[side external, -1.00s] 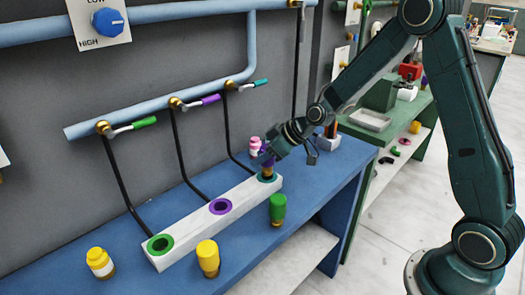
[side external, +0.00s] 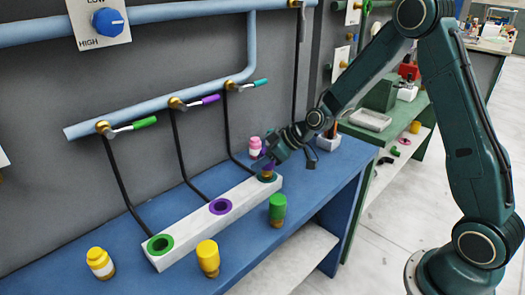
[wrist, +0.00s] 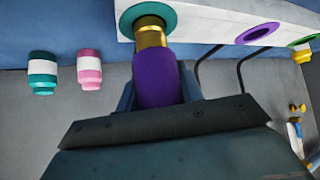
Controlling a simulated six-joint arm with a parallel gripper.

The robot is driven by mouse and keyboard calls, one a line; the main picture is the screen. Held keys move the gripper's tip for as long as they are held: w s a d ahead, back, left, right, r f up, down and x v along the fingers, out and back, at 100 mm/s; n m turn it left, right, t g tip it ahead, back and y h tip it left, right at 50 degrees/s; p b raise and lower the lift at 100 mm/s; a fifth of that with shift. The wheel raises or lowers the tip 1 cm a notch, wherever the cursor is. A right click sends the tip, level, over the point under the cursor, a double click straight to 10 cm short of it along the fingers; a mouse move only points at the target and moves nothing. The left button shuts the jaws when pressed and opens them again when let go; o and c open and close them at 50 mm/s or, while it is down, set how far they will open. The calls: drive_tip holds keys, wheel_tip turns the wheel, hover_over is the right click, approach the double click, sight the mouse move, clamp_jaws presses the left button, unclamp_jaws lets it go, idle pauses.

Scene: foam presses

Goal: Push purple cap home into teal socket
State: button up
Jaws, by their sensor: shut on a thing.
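The purple cap (wrist: 154,80) has a gold lower end and shows in the wrist view between my fingers. My gripper (wrist: 158,92) is shut on its purple body; it also shows in the side view (side external: 271,160). The cap's gold end meets the teal socket (wrist: 170,20), at the right end of the white block (side external: 190,223) in the side view. Much of the gold end still shows above the teal ring. The cap looks roughly in line with the socket, though how deep its tip sits is hidden.
The block also has a purple socket (side external: 220,207) and a green socket (side external: 160,245), both empty. A green cap (side external: 277,209), a yellow cap (side external: 208,257) and a yellow-white cap (side external: 100,262) stand around it. Pink-white (wrist: 90,67) and teal-white (wrist: 42,72) caps are nearby.

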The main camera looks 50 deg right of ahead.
drive_tip(key=shift+f, duration=1.4)
drive_tip(key=o, duration=1.2)
drive_tip(key=v, duration=1.3)
drive_tip(key=shift+s+r, duration=0.25)
drive_tip(key=shift+s, duration=0.05)
drive_tip(key=shift+d, duration=0.1)
drive_tip(key=s+a+r+m+g+h, duration=0.1)
drive_tip(key=s+r, duration=0.4)
drive_tip(key=s, duration=0.7)
drive_tip(key=s+a+r+m+g+h, duration=0.1)
drive_tip(key=s+a+r+m+h, duration=0.2)
drive_tip(key=s, duration=0.9)
wheel_tip(320, 180, up, 3)
drive_tip(key=shift+s+a+r+m, duration=0.1)
drive_tip(key=shift+s+a+m, duration=0.25)
drive_tip(key=shift+m, duration=0.25)
